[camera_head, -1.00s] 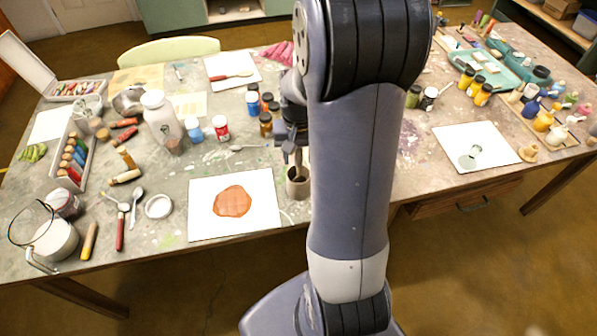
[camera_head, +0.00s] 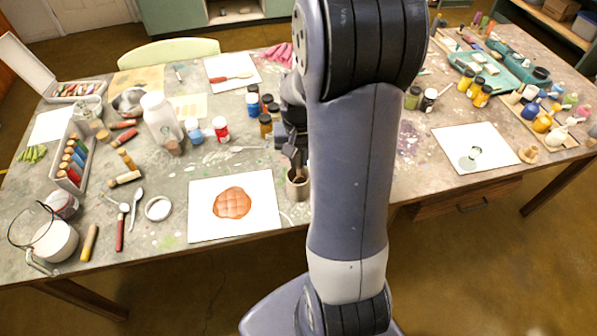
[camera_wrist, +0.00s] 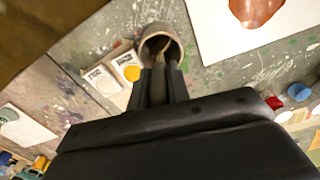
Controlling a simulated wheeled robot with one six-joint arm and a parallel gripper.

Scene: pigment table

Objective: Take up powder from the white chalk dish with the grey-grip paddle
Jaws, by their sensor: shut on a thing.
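My gripper (camera_head: 297,158) is just above a small tan cup (camera_head: 299,186) near the table's front edge. In the wrist view my gripper (camera_wrist: 160,82) points into the mouth of the same cup (camera_wrist: 174,30). Its fingers are close together on a slim grey-brown piece (camera_wrist: 157,88), perhaps the grip of the grey-grip paddle. A small round white dish (camera_head: 158,208) sits on the left part of the table, perhaps the chalk dish. I cannot make out its contents.
A white sheet with an orange-brown patch (camera_head: 232,203) lies left of the cup. Several paint jars (camera_head: 222,130) stand behind it. A spoon (camera_head: 136,200) and a red-handled tool (camera_head: 121,228) lie left of the white dish. My arm hides the table's middle.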

